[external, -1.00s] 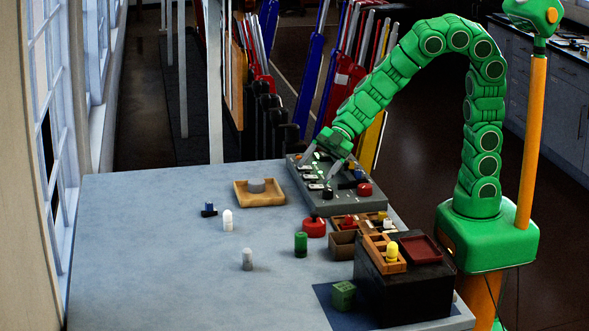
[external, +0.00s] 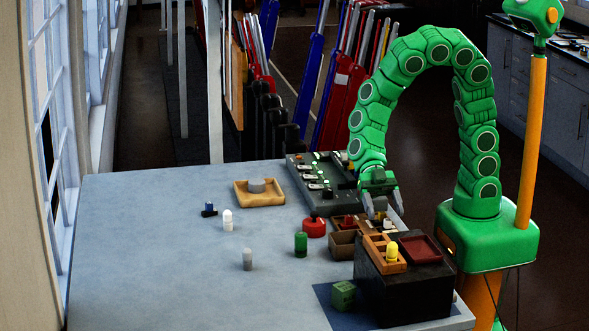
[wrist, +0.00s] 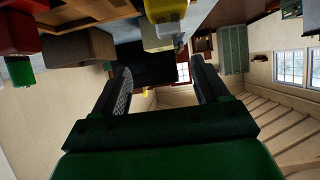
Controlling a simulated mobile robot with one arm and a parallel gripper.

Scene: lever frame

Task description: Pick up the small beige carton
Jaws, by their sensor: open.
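A small pale carton (external: 388,225), which I take for the beige carton, shows in the external view at the back right of the wooden compartment tray (external: 343,245). My gripper (external: 385,210) points down just above that end of the tray and partly hides it. Its jaws are open and nothing is seen between them. In the wrist view, the open gripper (wrist: 160,68) has a pale block (wrist: 160,38) beyond and above its fingertips. I cannot tell for certain whether this is the carton. A yellow piece (wrist: 165,9) is beside it.
A black block (external: 405,285) with a yellow cylinder (external: 391,252) in a wooden holder and a dark red tray (external: 420,248) stands in front. A grey lever panel (external: 325,190) lies behind left. Red (external: 314,228) and green (external: 301,244) pieces are left.

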